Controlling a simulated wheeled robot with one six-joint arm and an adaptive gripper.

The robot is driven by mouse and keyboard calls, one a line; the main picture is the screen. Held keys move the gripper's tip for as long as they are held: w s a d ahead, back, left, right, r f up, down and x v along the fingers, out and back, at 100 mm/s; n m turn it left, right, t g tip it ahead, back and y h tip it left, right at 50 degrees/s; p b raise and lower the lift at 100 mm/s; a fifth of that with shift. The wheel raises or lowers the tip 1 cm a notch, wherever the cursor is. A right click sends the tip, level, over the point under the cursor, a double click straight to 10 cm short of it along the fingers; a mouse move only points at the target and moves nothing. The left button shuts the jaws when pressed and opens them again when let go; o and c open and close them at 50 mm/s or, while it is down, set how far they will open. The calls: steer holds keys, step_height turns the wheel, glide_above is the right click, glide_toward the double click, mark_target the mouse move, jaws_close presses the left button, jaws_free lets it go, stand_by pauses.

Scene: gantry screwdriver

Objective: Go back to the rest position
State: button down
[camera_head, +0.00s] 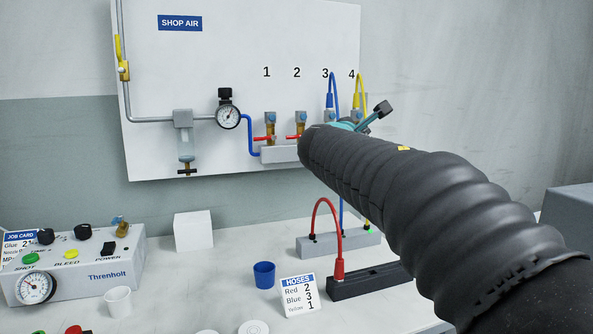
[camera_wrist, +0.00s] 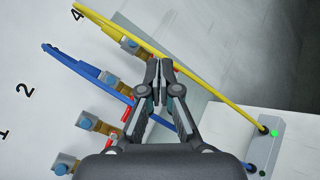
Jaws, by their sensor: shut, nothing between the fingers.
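My gripper (camera_wrist: 158,72) is shut and empty in the wrist view, in front of the air manifold on the wall panel. In the head view its tip (camera_head: 378,112) shows past my dark sleeved arm, near outlets 3 and 4. A blue hose (camera_wrist: 90,72) runs from outlet 3 and a yellow hose (camera_wrist: 190,75) from outlet 4. The yellow hose ends at a grey block (camera_wrist: 262,148) with a lit green light. In the head view a red hose (camera_head: 318,215) arches between the grey block (camera_head: 318,243) and a black block. My arm hides part of the manifold and hoses.
The white panel (camera_head: 180,70) carries a gauge (camera_head: 228,116), piping and a yellow valve. On the bench are a control box (camera_head: 85,260), a white cube (camera_head: 193,231), a blue cup (camera_head: 264,274), a white cup (camera_head: 118,301), a hose card (camera_head: 298,295) and the black block (camera_head: 370,281).

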steer(key=s+d+f+m+g+y+p, duration=0.1)
steer(key=s+d+f+m+g+y, duration=0.15)
steer(key=s+f+m, duration=0.55)
steer(key=s+d+f+m+g+y+p, duration=0.15)
steer(key=s+f+g, duration=0.25)
steer(key=s+f, duration=0.5)
steer(key=s+a+f+m+g+y, duration=0.1)
steer(key=s+a+f+m+y, duration=0.2)
steer(key=s, duration=0.7)
steer(key=s+a+f+m+g+y+p, duration=0.1)
steer(key=s+a+f+m, duration=0.4)
steer(key=s+f, duration=0.5)
steer(key=shift+s+f+m+g+y, duration=0.2)
steer(key=shift+s+m+g+y, duration=0.45)
steer(key=shift+m+y, duration=0.45)
